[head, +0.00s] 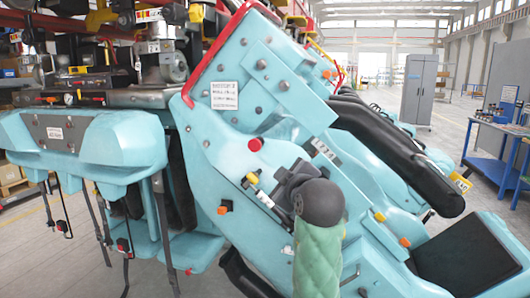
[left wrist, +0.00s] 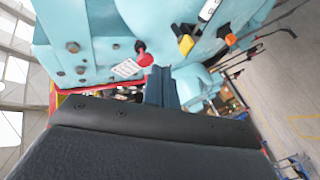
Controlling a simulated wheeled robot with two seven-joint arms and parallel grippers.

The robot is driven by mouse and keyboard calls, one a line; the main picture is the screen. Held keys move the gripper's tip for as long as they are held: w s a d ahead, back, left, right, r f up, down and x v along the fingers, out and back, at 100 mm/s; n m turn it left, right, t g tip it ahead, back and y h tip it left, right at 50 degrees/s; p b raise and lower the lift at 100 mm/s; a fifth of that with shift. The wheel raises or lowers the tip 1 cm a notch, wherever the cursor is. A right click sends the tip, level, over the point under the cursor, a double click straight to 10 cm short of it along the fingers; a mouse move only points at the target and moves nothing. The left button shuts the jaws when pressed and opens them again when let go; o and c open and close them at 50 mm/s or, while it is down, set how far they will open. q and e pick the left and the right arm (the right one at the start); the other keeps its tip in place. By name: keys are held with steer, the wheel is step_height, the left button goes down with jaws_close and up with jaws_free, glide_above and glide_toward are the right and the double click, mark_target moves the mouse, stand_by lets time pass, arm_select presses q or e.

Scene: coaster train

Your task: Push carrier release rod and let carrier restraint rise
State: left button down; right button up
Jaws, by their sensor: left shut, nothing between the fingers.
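The turquoise carrier (head: 225,185) fills the middle of the head view. A red round knob (head: 256,144), apparently the end of the release rod, sticks out of its side panel. It also shows in the left wrist view (left wrist: 145,58). My left gripper (left wrist: 160,72) is shut and empty, its tips close beside the knob; I cannot tell whether they touch it. In the head view, my dark wrist hides most of the fingers, lower right of the knob. A black padded bar (head: 395,155), likely the restraint, slopes down to the right. My right gripper is not in view.
A yellow-and-black fitting (head: 251,179) sits just below the knob. Another turquoise seat unit (head: 125,140) with hanging rods stands at left. A blue workbench (head: 500,155) and grey cabinet (head: 420,90) stand at right on open floor.

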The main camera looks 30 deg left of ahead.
mark_target(251, 147)
arm_select(q)
steer(key=shift+s+a+r+n+g+y, duration=0.3)
steer(key=shift+s+r+n+y, duration=0.25)
steer(key=shift+n, duration=1.3)
steer(key=shift+s+a+r+n+g+y, duration=0.35)
steer(key=shift+n+y, duration=0.3)
steer(key=shift+n, duration=1.15)
steer(key=shift+s+a+r+n+g+y, duration=0.35)
steer(key=shift+n+y, duration=0.25)
steer(key=shift+n, duration=1.25)
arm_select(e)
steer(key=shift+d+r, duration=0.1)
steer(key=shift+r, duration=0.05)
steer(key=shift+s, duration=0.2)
